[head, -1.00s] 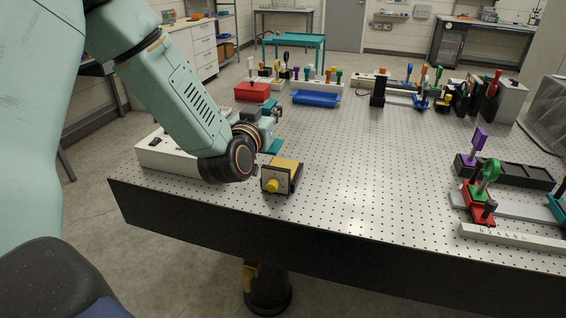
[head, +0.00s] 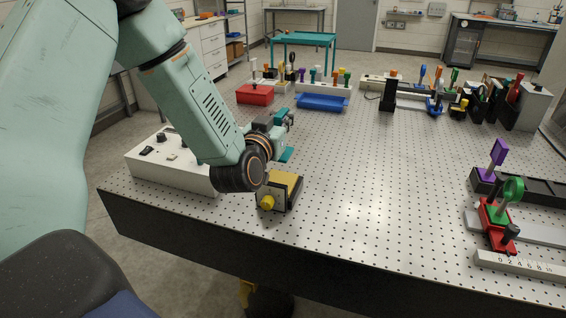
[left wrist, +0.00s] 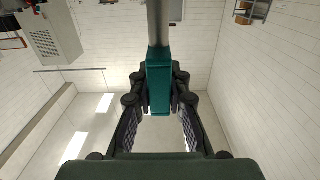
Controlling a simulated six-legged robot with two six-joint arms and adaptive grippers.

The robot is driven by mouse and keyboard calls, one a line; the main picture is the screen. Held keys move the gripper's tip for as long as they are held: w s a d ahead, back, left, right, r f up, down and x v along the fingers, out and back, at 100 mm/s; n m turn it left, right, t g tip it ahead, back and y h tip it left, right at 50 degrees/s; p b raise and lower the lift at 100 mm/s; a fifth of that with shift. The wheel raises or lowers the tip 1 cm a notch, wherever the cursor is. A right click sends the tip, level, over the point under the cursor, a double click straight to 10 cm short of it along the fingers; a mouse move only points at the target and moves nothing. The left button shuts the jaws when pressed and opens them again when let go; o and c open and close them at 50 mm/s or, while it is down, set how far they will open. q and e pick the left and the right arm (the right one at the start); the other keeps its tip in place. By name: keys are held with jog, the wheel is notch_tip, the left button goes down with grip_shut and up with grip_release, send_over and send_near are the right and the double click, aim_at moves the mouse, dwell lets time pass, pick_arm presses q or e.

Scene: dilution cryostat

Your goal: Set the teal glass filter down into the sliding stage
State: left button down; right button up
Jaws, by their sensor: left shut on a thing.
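My left gripper (head: 274,130) is shut on the teal glass filter, above the left part of the perforated table. In the left wrist view the teal block (left wrist: 159,88) sits between the fingertips (left wrist: 160,100), with a grey rod running up from it. In the head view a small teal part (head: 286,155) shows beside the gripper; the rest is hidden. At the right, a red carriage (head: 495,226) bearing a green ring-shaped piece (head: 511,190) sits on a pale rail (head: 540,232). A blue carriage (head: 435,107) is on another rail at the back. I cannot tell which is the sliding stage.
A yellow-topped box (head: 281,188) stands close to my left wrist, with a white control box (head: 170,160) to its left. A red bin (head: 255,95) and blue tray (head: 322,103) lie behind. A black rack (head: 525,190) holds a purple paddle (head: 498,152). The table's middle is clear.

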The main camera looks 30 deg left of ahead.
pick_arm(q)
jog(key=f, duration=0.2)
jog(key=a+f, duration=0.1)
jog(key=shift+s+f+b, duration=0.3)
jog(key=shift+s+f, duration=0.05)
jog(key=shift+f, duration=0.05)
jog(key=f, duration=0.3)
jog(key=shift+w+d+f+b, duration=0.1)
jog(key=shift+d+b, duration=0.25)
jog(key=shift+d, duration=0.05)
jog(key=shift+f, duration=0.25)
jog(key=shift+a, duration=0.3)
jog(key=shift+d+f, duration=0.2)
jog(key=c, duration=1.5)
grip_release()
jog(key=shift+o, duration=1)
jog(key=shift+a, duration=0.1)
jog(key=shift+r, duration=0.1)
